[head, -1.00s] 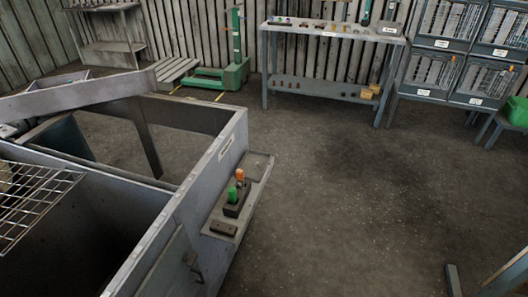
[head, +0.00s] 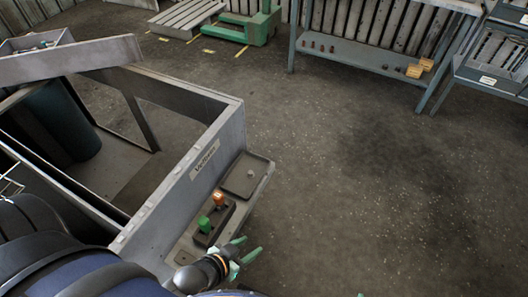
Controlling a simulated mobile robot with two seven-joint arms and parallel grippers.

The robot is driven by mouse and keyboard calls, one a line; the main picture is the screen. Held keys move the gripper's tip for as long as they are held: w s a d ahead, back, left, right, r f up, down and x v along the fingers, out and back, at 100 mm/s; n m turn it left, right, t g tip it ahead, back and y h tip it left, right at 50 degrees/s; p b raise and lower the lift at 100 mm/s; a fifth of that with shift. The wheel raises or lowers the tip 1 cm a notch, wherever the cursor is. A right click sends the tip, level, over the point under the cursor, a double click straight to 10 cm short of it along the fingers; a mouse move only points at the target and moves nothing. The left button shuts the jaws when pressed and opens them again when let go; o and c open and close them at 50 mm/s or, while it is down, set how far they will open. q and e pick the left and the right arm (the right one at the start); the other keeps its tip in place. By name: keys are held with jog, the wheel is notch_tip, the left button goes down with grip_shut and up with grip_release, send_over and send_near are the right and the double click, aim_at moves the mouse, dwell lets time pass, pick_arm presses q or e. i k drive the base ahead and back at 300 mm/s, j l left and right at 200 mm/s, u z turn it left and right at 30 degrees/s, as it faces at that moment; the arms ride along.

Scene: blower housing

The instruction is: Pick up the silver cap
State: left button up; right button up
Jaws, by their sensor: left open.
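A small silver cap (head: 250,173) appears to sit on the dark flat tray (head: 237,186) at the far end of the side shelf; it is tiny in the head view. My left gripper (head: 251,249) has green fingers spread apart with nothing between them. It is at the near end of the shelf, by its outer edge, nearer to me than the cap and well apart from it.
A dark block with a green-topped piece (head: 204,224) and an orange-topped piece (head: 217,198) stands on the shelf between my left gripper and the tray. The grey bin wall (head: 187,178) rises along the shelf's left. Open floor (head: 370,190) lies right.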

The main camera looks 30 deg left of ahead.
aim_at(250, 174)
jog(key=i, duration=1.4)
jog(key=i+u, duration=0.15)
jog(key=i, duration=0.45)
jog(key=i+l+u, duration=0.15)
jog(key=i, duration=0.45)
jog(key=u, duration=4.4)
jog(key=k, duration=0.05)
